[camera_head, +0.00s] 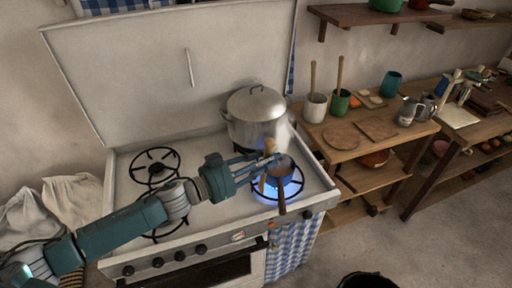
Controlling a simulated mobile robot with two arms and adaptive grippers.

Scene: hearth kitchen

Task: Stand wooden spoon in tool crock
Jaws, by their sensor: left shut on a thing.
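My left gripper (264,167) reaches in from the left over the stove. Two crocks stand on the wooden side table: a white one (315,108) and a green one (340,103). Each has a long wooden handle sticking up from it. I cannot tell which is the tool crock. My right gripper is not in view.
Wooden boards (342,136), a teal cup (391,84) and metal jugs (407,112) share the side table (345,153).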

